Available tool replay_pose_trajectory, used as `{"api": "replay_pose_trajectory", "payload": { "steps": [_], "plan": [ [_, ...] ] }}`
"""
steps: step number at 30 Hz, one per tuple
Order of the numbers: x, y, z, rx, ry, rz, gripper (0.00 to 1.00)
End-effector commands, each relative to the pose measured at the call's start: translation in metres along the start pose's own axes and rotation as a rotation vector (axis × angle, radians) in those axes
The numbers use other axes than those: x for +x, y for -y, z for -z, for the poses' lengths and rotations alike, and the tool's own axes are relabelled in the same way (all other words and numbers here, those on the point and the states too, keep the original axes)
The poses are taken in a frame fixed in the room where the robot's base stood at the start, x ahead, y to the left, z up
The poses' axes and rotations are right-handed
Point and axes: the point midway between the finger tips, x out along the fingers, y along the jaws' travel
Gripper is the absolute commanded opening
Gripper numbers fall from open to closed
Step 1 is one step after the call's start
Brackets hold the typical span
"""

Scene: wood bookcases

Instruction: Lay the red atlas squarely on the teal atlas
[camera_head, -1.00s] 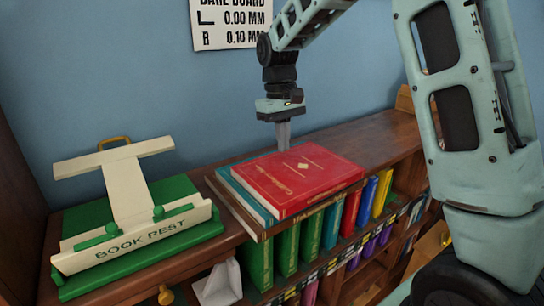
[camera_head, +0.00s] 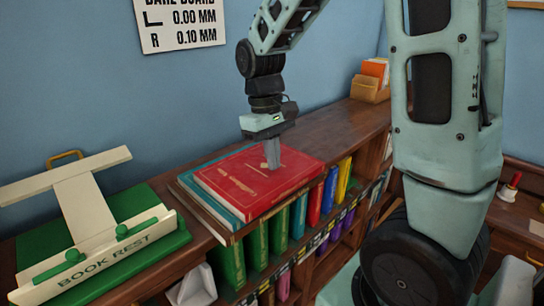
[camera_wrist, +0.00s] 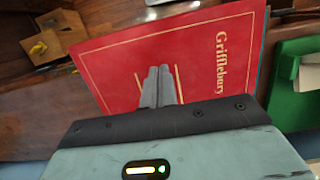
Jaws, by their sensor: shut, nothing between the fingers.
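The red atlas (camera_head: 290,177) lies flat on the teal atlas (camera_head: 204,199). The teal atlas shows as a strip along the left side, so the red one sits off to the right of it. A thin brown slab (camera_head: 188,203) shows beneath both. My gripper (camera_head: 272,162) is shut and empty, fingers pointing down at the red cover; whether the tips touch it I cannot tell. In the wrist view the closed fingers (camera_wrist: 158,85) overlap the red cover, with the title "Grifflebury" and a teal sliver at the right edge.
A green and cream book rest (camera_head: 100,245) stands left of the stack on the bookcase top. Several coloured books (camera_head: 315,205) fill the shelf below the front edge. A card box (camera_head: 370,86) stands at the far end. The wooden top (camera_head: 335,130) between is clear.

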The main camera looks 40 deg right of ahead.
Motion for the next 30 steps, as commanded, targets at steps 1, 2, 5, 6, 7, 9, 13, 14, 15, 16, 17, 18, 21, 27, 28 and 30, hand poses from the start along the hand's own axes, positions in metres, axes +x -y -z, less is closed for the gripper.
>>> {"api": "replay_pose_trajectory", "payload": {
  "steps": [1, 2, 5, 6, 7, 9, 13, 14, 15, 16, 17, 18, 21, 27, 28, 30],
  "plan": [
    [0.001, 0.000, 0.001, 0.000, 0.006, 0.000, 0.00],
    [0.003, 0.000, 0.002, 0.000, 0.005, 0.000, 0.00],
    [0.013, 0.000, 0.004, 0.000, 0.003, 0.000, 0.00],
    [0.015, 0.000, 0.004, 0.000, 0.002, 0.000, 0.00],
    [0.015, 0.000, 0.004, 0.000, 0.002, 0.000, 0.00],
    [0.016, 0.000, 0.005, 0.000, 0.003, 0.000, 0.00],
    [0.018, 0.000, 0.004, -0.001, 0.005, 0.000, 0.00],
    [0.018, 0.000, 0.004, -0.001, 0.006, 0.000, 0.00],
    [0.019, 0.000, 0.004, -0.001, 0.007, 0.000, 0.00],
    [0.019, 0.000, 0.004, -0.001, 0.008, 0.000, 0.00],
    [0.019, 0.000, 0.004, -0.001, 0.008, 0.001, 0.00],
    [0.019, 0.000, 0.005, -0.001, 0.009, 0.001, 0.00],
    [0.018, 0.000, 0.015, -0.001, 0.009, 0.001, 0.00],
    [0.016, 0.001, 0.029, -0.002, 0.005, 0.001, 0.00],
    [0.016, 0.001, 0.029, -0.002, 0.005, 0.001, 0.00],
    [0.016, 0.001, 0.029, -0.002, 0.005, 0.001, 0.00]
  ]
}}
